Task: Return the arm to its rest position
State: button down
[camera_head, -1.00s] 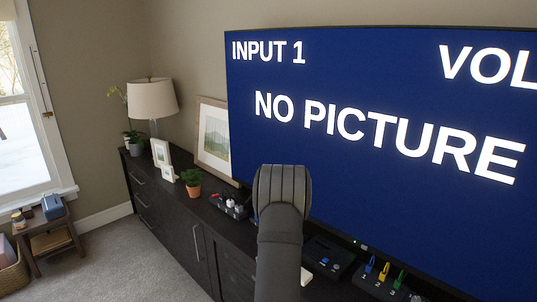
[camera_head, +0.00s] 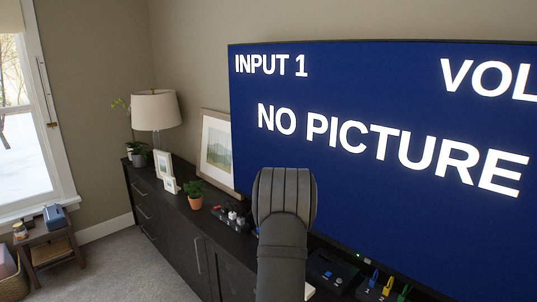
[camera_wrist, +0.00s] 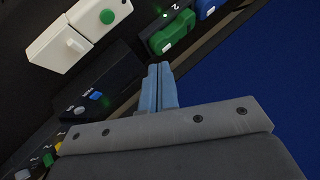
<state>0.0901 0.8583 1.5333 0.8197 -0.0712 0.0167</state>
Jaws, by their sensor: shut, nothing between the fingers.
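My gripper (camera_wrist: 159,88) shows in the wrist view as two blue-grey fingers pressed together with nothing between them. It hangs over the dark top of the media cabinet, close to the television's lower edge. A green switch-like block (camera_wrist: 174,36) beside a lit green dot, a white box with a green button (camera_wrist: 88,32) and a black box (camera_wrist: 100,92) lie around the fingertips in this view. I cannot tell whether the fingers touch any of them. In the head view my dark arm rises in front of the television, and the fingers are hidden behind it.
The television (camera_head: 390,120) shows "INPUT 1" and "NO PICTURE". A small side table (camera_head: 48,235) stands by the window. The carpet in front is clear.

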jog(key=shift+f, duration=0.1)
jog(key=shift+s+f, duration=0.15)
jog(key=shift+f, duration=2.25)
jog(key=shift+w+r, duration=0.15)
jog(key=shift+w, duration=0.15)
notch_tip(320, 180, up, 12)
jog(key=d+m+g+y, duration=0.1)
jog(key=d+m+y, duration=0.15)
jog(key=m, duration=0.35)
jog(key=s+d+r+m+g+y, duration=0.2)
jog(key=s+d+r+m+g, duration=0.4)
jog(key=s+r+m, duration=0.4)
jog(key=shift+w+f+t, duration=0.6)
jog(key=shift+w+f, duration=0.75)
jog(key=shift+f, duration=0.1)
